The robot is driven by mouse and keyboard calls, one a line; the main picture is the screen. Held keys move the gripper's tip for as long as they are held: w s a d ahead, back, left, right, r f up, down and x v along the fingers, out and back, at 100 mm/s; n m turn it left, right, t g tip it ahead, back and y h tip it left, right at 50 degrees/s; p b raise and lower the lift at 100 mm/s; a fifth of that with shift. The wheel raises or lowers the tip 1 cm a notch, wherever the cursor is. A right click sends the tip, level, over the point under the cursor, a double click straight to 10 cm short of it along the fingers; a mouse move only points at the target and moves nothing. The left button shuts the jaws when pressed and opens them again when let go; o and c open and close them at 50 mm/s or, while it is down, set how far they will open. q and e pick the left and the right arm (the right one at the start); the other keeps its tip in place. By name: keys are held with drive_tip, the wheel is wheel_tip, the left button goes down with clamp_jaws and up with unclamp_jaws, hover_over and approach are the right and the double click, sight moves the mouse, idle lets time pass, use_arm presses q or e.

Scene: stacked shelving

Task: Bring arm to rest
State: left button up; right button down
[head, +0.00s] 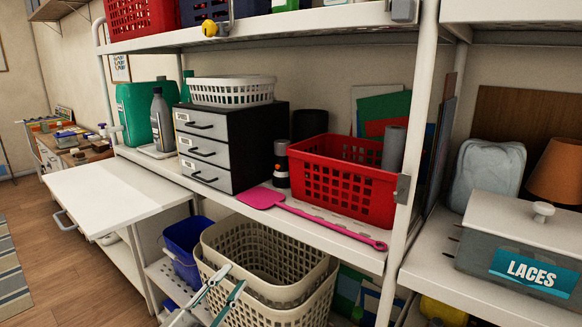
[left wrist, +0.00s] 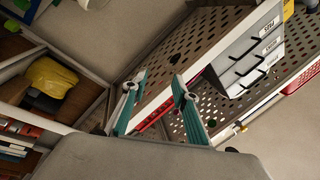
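My left gripper (head: 235,276) comes up from the bottom edge of the head view, in front of the beige laundry baskets (head: 318,304) on the lower level. In the left wrist view my left gripper (left wrist: 155,82) has its two teal fingers spread apart with nothing between them. Whether it touches the baskets I cannot tell. The rest of the left arm is out of sight in the head view. My right gripper is not in view.
The shelf (head: 352,241) holds a drawer unit (head: 212,152), a red basket (head: 347,187) and a pink fly swatter (head: 262,198). A white board (head: 118,188) juts out at left. A grey box (head: 516,238) stands at right. Wooden floor (head: 92,284) is open at lower left.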

use_arm(q)
drive_tip(key=s+a+f+n+g+y, duration=0.3)
drive_tip(key=s+f+n, duration=0.3)
drive_tip(key=s+f, duration=0.6)
drive_tip(key=s+a+f+n+g+y, duration=0.3)
drive_tip(key=s+f, duration=1)
drive_tip(key=f, duration=0.6)
drive_tip(key=n+g+y, duration=0.1)
drive_tip(key=n, duration=0.1)
drive_tip(key=shift+f+n, duration=0.2)
drive_tip(key=shift+n, duration=0.2)
drive_tip(key=shift+w+a, duration=0.1)
